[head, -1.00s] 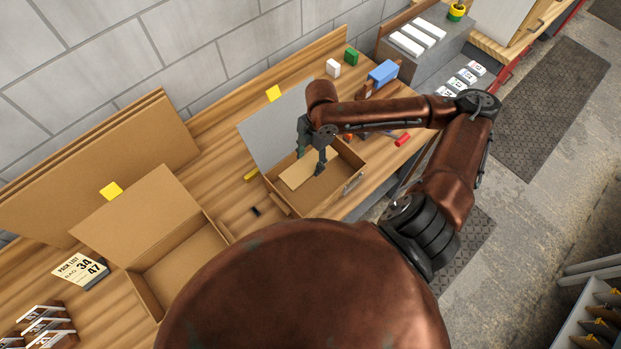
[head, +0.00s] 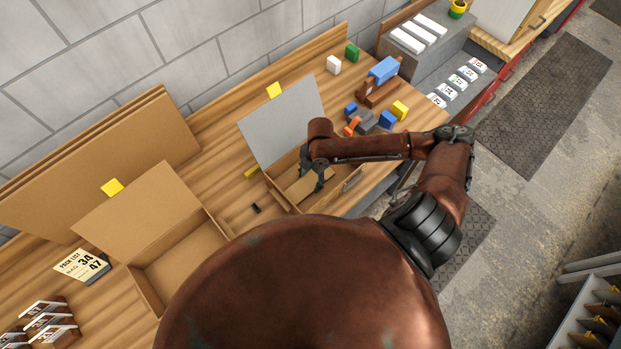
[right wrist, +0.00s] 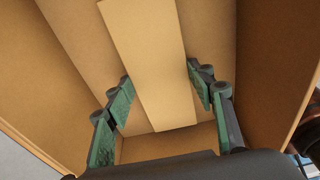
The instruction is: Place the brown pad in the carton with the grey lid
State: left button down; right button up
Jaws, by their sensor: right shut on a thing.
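The carton with the grey lid (head: 280,122) stands open on the bench in the head view, its lid raised at the back. My right gripper (head: 318,180) points down into this carton. It is shut on the brown pad (head: 300,190), which lies inside the carton's walls. In the right wrist view the pad (right wrist: 150,65) runs between the two green-faced fingers (right wrist: 160,98), with carton walls around it. I cannot tell whether the pad touches the carton floor. My forearm hides part of the carton. My left gripper is out of view.
An open carton with a brown lid (head: 138,215) stands to the left, its visible interior empty. Large brown sheets (head: 90,165) lean on the wall. A pack list card (head: 82,266) lies at the left.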

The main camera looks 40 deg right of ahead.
aim_at(314, 179)
jog(key=o, duration=0.9)
jog(key=shift+f, duration=0.1)
jog(key=r, duration=0.4)
jog(key=d+r, duration=0.1)
jog(key=r, duration=0.7)
jog(key=shift+w+d+r, duration=0.1)
jog(key=shift+d, duration=0.3)
